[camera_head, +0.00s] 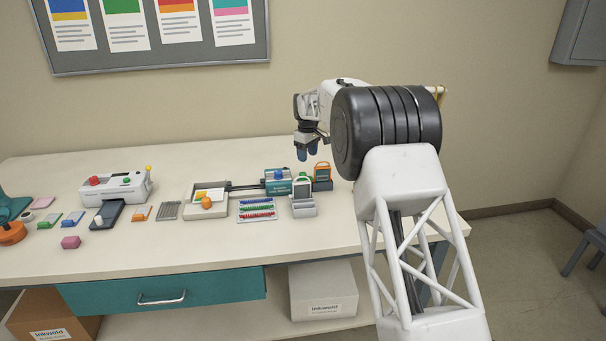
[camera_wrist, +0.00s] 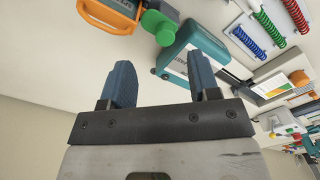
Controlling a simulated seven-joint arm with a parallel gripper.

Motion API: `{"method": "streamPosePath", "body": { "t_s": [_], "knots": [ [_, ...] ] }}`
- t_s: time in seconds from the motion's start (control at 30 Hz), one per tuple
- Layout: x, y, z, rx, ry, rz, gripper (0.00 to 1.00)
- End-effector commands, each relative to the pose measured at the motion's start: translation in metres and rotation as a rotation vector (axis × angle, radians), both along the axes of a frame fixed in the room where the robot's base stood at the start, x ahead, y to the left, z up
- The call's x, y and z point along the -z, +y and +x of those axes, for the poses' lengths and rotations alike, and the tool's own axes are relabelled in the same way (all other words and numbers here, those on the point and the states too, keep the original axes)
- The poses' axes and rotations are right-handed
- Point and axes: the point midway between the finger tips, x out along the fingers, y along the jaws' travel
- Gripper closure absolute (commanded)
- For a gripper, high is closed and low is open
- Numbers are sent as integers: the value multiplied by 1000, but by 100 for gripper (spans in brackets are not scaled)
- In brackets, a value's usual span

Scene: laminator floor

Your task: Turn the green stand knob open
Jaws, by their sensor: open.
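The green knob (camera_wrist: 157,24) shows in the wrist view as a rounded green part beside an orange-framed piece (camera_wrist: 110,12). In the head view a little green (camera_head: 302,179) shows at the top of a small grey stand (camera_head: 303,209); I cannot tell there how the knob is turned. My gripper (camera_wrist: 163,75) is open and empty, with two blue fingers apart. The knob lies beyond the fingertips, roughly in line with the gap, and is not touched. In the head view my gripper (camera_head: 307,153) hangs above the stands.
A teal block (camera_wrist: 187,57) with a blue knob (camera_head: 278,174) stands just left of the grey stand. An orange stand (camera_head: 322,168) is close behind it on the right. A rack of coloured coils (camera_head: 257,218) lies in front. The table's front strip is clear.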

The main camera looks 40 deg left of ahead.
Motion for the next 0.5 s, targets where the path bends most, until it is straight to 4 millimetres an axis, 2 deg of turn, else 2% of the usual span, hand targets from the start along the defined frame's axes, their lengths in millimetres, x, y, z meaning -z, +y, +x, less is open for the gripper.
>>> {"method": "streamPosePath", "body": {
  "t_s": [0.17,0.5],
  "knots": [
    [11,16,-3,-23,2,-2,44],
    [12,17,-4,-26,2,-2,44]
  ]
}}
